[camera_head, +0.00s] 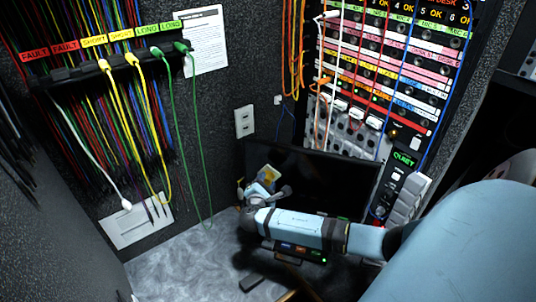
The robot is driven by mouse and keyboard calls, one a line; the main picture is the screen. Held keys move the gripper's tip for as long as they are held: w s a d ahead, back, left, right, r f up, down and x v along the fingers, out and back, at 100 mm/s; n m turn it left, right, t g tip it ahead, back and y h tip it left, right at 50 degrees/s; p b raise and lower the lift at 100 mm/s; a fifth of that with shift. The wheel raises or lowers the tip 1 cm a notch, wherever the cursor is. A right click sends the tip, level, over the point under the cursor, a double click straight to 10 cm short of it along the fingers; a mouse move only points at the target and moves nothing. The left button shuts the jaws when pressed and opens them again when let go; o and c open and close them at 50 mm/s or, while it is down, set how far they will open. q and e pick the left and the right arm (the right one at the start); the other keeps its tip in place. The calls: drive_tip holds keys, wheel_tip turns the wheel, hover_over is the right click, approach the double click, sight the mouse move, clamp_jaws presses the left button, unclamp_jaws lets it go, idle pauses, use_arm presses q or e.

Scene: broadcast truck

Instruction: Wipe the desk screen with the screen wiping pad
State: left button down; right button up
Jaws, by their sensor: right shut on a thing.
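The desk screen (325,172) is a wide black panel standing at the back of the desk, below the patch rack. My right arm reaches in from the right, across the lower part of the screen. My right gripper (264,187) is at the screen's left side, shut on a small pad with yellow, white and bluish parts (267,174). The pad is in front of the screen's left part; I cannot tell whether it touches the glass. My arm hides the screen's lower part. My left gripper is out of view.
The grey desk top (185,270) is mostly clear at the left. A small dark block (252,282) lies near the front. A unit with lit buttons (300,249) sits under my forearm. Cables hang from the patch rack (400,60) and the labelled cable holder (120,58).

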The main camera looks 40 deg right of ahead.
drive_tip(key=shift+v, duration=1)
drive_tip(key=shift+a+f+p, duration=0.1)
drive_tip(key=shift+a+p, duration=0.05)
drive_tip(key=shift+p, duration=0.15)
drive_tip(key=shift+p+v, duration=0.35)
drive_tip(key=shift+v, duration=1)
drive_tip(key=shift+w+a+f, duration=0.1)
drive_tip(key=shift+f, duration=0.05)
